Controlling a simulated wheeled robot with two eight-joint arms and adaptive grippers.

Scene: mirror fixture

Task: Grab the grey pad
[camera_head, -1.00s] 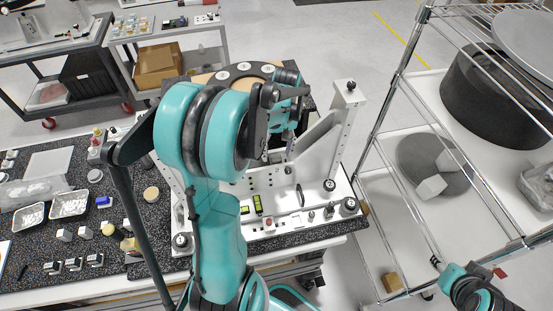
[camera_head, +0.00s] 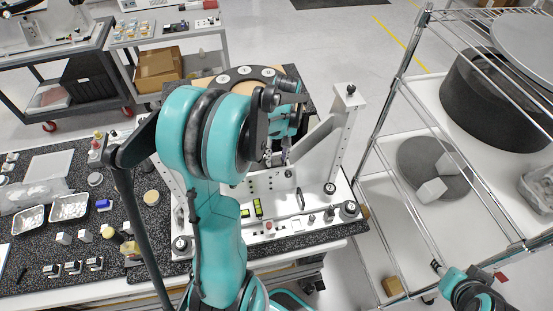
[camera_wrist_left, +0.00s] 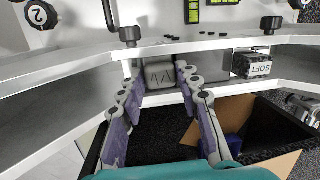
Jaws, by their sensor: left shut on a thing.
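The grey pad (camera_wrist_left: 159,74) is a small block with dark markings on its face, seen in the left wrist view at the edge of the white fixture (camera_wrist_left: 75,65). My left gripper (camera_wrist_left: 157,71) is shut on it, one purple-sided finger at each side. In the head view my left gripper (camera_head: 284,157) is over the white fixture, partly hidden by its own arm, and the pad cannot be made out there. My right gripper (camera_head: 437,265) is small at the lower right, by the wire rack, away from the pad. Its fingers are too small to read.
A block marked SOFT (camera_wrist_left: 252,66) sits right of the held pad. Black knobs (camera_wrist_left: 130,36) stand on the fixture. Trays and small parts cover the dark table (camera_head: 115,215) at left. A wire rack (camera_head: 385,120) stands at right.

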